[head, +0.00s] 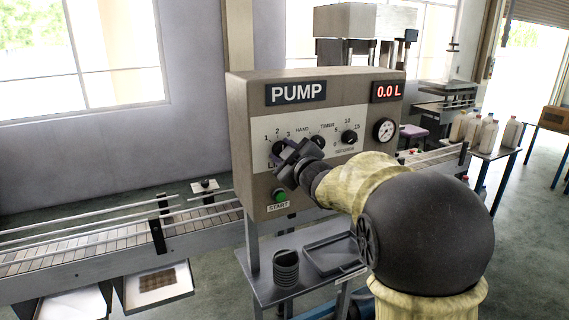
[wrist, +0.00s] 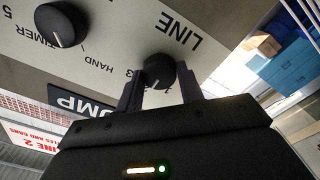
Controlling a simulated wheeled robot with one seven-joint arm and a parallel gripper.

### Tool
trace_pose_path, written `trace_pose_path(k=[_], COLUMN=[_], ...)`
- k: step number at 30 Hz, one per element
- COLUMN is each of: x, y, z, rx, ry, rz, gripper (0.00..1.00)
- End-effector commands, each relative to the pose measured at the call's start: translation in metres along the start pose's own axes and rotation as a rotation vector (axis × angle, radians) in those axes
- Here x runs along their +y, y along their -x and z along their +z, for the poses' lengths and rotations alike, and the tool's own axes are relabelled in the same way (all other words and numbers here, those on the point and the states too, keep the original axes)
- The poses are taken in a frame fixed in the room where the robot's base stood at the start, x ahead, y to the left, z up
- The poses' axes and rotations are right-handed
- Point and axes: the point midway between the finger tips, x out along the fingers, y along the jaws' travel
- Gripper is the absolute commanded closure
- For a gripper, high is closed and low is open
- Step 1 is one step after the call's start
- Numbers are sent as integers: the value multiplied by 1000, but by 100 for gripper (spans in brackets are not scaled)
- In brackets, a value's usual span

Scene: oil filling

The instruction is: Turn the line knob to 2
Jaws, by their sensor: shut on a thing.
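The black line knob (wrist: 159,69) sits on the pump panel under the upside-down word LINE in the wrist view. My gripper (wrist: 160,84) is shut on it, with one dark finger on each side. The digit 3 shows beside the left finger; the other digits are hidden there and the knob's setting is hard to read. In the head view the knob (head: 278,148) shows partly behind my gripper (head: 288,163), below the printed 1, 2 and 3.
The pump panel (head: 243,120) also carries a timer knob (head: 349,137), a hand switch (head: 317,142), a gauge (head: 385,130), a green start button (head: 279,195) and a 0.0 L display (head: 388,91). A conveyor (head: 110,236) runs behind.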

Motion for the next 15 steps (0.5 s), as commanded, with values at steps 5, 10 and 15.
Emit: trace_pose_path(k=[5, 10, 15], x=[2, 3, 5], y=[0, 0, 0], z=[-2, -3, -1], rx=[6, 6, 4], ry=[40, 48, 47], rz=[5, 5, 8], gripper=[86, 86, 86])
